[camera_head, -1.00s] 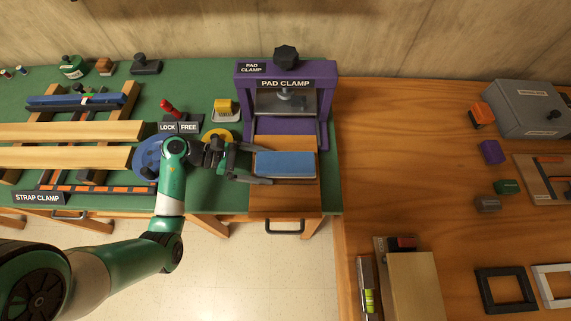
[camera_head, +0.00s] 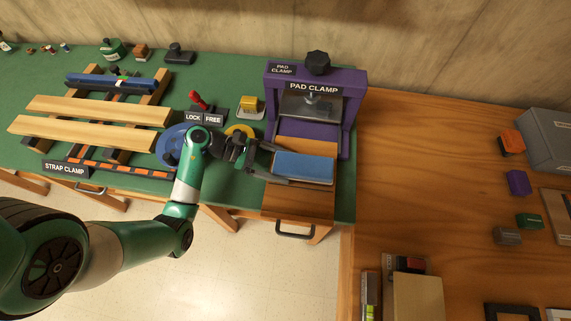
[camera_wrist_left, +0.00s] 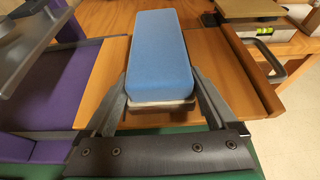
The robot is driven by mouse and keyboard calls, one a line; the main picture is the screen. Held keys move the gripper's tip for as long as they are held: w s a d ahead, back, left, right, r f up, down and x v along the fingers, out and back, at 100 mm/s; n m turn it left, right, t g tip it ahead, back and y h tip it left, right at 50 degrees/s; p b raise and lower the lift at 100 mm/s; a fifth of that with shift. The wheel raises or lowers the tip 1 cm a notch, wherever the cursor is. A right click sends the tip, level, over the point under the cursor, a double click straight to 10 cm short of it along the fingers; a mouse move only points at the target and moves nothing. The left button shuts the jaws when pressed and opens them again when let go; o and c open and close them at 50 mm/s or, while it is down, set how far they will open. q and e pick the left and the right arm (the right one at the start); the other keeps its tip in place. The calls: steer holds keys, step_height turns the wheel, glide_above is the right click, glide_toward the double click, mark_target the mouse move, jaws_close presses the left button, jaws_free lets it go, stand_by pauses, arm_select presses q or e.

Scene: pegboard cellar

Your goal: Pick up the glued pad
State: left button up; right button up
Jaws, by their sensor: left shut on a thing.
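The glued pad (camera_head: 303,168) is a blue block with a thin pale and brown layer under it. It lies over the wooden board in front of the purple pad clamp (camera_head: 355,105). In the left wrist view the pad (camera_wrist_left: 157,55) points away from me, with its near end between my fingers. My left gripper (camera_head: 272,163) comes from the left and is shut on the pad, one finger on each side; the fingers also show in the wrist view (camera_wrist_left: 160,105). I cannot tell whether the pad touches the board. My right gripper is not in view.
The wooden board (camera_head: 285,203) has a front handle (camera_head: 295,232). The clamp's press plate (camera_head: 311,106) hangs behind the pad. A lock/free lever (camera_head: 199,101), a yellow block (camera_head: 249,103) and the strap clamp (camera_head: 66,169) stand left.

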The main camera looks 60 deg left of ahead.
mark_target(288, 163)
arm_select(q)
step_height(288, 163, up, 3)
steer(key=shift+d+r+p, duration=0.1)
steer(key=shift+p, duration=0.5)
steer(key=s+d+r+p, duration=0.5)
steer(key=d+r, duration=0.4)
steer(key=d, duration=0.4)
